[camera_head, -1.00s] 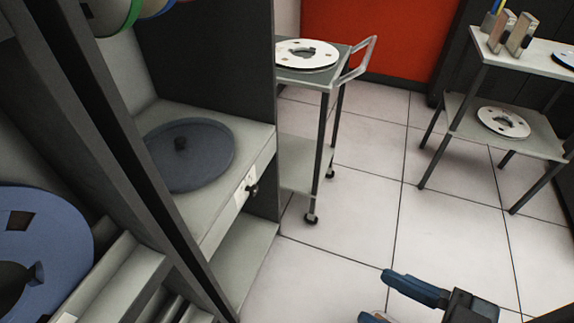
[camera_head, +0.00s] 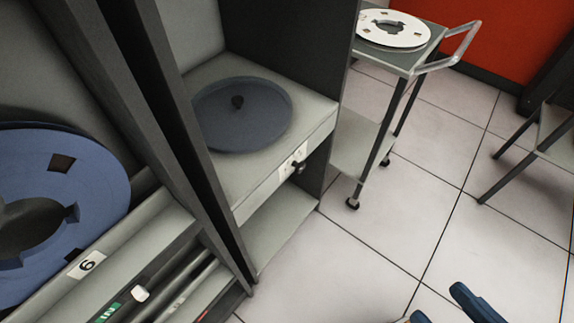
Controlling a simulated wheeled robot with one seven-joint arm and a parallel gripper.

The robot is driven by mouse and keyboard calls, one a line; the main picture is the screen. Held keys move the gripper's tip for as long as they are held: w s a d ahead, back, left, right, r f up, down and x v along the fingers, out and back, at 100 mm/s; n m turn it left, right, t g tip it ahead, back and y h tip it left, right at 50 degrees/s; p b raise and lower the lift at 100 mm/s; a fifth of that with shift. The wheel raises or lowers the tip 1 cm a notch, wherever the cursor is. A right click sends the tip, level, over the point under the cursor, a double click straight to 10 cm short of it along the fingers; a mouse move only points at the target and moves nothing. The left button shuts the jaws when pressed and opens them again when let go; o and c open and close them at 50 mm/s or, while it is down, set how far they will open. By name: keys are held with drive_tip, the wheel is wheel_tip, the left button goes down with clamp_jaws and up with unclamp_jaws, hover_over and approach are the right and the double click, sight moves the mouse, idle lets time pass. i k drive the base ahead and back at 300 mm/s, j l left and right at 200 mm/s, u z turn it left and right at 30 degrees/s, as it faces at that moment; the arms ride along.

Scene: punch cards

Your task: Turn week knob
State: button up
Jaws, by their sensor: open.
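A small black knob (camera_head: 298,168) sticks out from the front edge of a grey shelf (camera_head: 262,190) inside an open dark cabinet. A white label (camera_head: 287,167) sits beside it, too small to read. I cannot tell from its markings whether this is the week knob. My gripper (camera_head: 447,308) shows only by its blue fingertips at the bottom right edge. The fingers are apart, with nothing seen between them. It is to the right of the knob in the picture, over the floor, and touches nothing that I can see.
A dark round platter (camera_head: 241,114) lies on the shelf. A blue reel (camera_head: 65,205) stands at the left above a "6" label (camera_head: 87,263). A wheeled cart (camera_head: 418,60) with a white reel (camera_head: 393,29) stands behind the cabinet. The tiled floor (camera_head: 400,230) is clear.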

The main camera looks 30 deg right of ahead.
sight(300, 166)
drive_tip(key=i+l+z, duration=0.15)
drive_tip(key=l+z, duration=0.25)
drive_tip(key=i+l+z, duration=0.2)
drive_tip(key=z, duration=0.2)
